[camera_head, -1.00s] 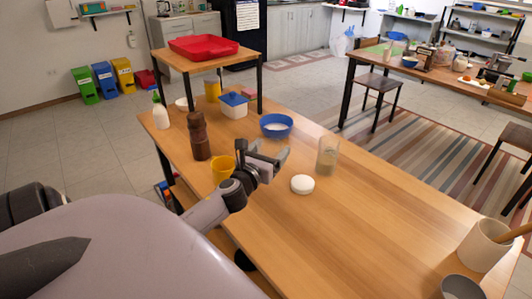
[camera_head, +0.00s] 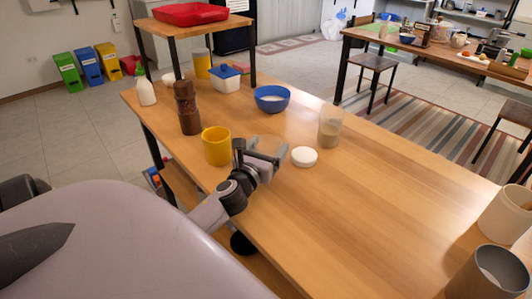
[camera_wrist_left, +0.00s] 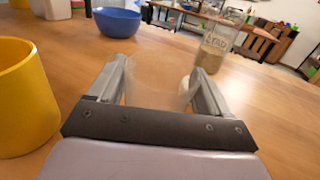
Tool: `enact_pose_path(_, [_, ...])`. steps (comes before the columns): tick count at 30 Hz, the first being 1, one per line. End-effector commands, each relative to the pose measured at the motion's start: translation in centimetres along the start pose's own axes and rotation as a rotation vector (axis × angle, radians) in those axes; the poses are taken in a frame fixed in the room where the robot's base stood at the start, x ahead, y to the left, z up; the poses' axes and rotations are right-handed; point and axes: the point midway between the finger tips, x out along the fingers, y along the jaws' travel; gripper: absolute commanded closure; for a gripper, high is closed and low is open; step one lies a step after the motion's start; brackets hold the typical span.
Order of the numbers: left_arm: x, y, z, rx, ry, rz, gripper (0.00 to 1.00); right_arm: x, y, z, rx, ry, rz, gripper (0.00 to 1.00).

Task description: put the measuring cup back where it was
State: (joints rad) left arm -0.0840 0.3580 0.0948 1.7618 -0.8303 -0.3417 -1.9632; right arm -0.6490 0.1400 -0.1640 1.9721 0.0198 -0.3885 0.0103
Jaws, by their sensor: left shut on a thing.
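The measuring cup (camera_wrist_left: 158,82) looks clear and see-through, so its outline is faint. In the left wrist view it sits between the two fingers of my left gripper (camera_wrist_left: 160,85), which is shut on it. In the head view my left gripper (camera_head: 264,156) is over the wooden table, just right of a yellow cup (camera_head: 216,146) and left of a white round lid (camera_head: 304,156). I cannot tell whether the measuring cup touches the table. My right gripper is not in view.
A clear jar (camera_head: 330,127) with pale contents stands behind the lid. A blue bowl (camera_head: 271,98), a brown mill (camera_head: 187,108) and a white bottle (camera_head: 145,90) stand farther back. Two containers (camera_head: 503,214) (camera_head: 488,275) stand at the right. The table's middle right is bare.

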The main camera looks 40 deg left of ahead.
Motion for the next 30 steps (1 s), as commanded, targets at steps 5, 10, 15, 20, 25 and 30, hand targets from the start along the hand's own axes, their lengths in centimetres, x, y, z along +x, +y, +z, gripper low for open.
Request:
enact_pose_path(5, [-0.1,-0.1,-0.4,0.001,-0.002,0.000,0.58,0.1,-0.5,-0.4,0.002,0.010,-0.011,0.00])
enact_pose_path(10, [-0.1,-0.1,-0.4,0.001,-0.002,0.000,0.58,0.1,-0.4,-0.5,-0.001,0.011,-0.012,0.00])
enact_pose_path(15, [-0.1,-0.1,-0.7,0.002,-0.001,0.000,0.02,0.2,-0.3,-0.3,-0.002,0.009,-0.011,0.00])
enact_pose_path(20, [-0.1,-0.1,-0.7,0.001,0.000,0.000,0.00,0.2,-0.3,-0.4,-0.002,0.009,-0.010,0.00])
enact_pose_path(25, [-0.1,-0.1,-0.2,0.000,-0.001,0.000,0.00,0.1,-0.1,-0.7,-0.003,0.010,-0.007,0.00])
enact_pose_path(30, [-1.9,-0.2,-0.6,0.002,0.002,-0.001,0.00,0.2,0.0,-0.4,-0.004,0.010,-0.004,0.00])
